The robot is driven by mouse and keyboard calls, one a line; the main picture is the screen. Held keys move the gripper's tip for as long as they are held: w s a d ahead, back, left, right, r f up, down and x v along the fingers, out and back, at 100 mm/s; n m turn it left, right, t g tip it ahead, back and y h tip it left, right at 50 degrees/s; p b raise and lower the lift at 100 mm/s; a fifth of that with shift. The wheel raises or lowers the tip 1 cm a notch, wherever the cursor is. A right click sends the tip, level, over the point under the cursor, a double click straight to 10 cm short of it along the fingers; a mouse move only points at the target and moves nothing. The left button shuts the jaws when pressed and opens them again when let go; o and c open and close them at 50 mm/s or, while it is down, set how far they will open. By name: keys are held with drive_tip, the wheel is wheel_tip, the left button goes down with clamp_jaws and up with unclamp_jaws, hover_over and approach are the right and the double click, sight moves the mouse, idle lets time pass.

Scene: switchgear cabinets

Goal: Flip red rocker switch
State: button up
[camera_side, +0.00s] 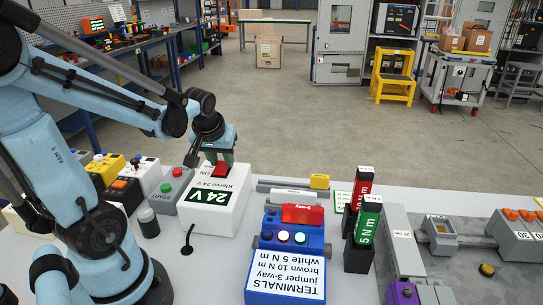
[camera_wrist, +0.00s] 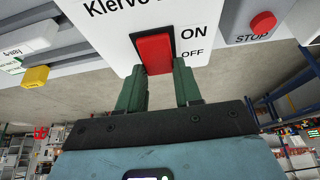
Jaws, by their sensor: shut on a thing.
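The red rocker switch (camera_side: 221,168) sits on top of the white box (camera_side: 211,207) marked 24 V. In the wrist view the switch (camera_wrist: 154,53) shows in a dark frame beside the printed words ON and OFF. My gripper (camera_side: 222,156) is over the box, pointing down at the switch. In the wrist view my green fingers (camera_wrist: 160,74) stand on both sides of the switch's near end, shut on it. The fingertips partly hide that end. Which way the rocker is tilted I cannot tell.
A grey START/STOP box (camera_side: 173,187) with a red button (camera_wrist: 263,23) stands close beside the white box. A blue terminal block (camera_side: 291,240) is to the right. A small black lever (camera_side: 188,240) is in front.

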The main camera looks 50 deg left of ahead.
drive_tip(key=o, duration=1)
drive_tip(key=shift+o, duration=0.2)
drive_tip(key=v, duration=1.2)
drive_tip(key=shift+r, duration=0.1)
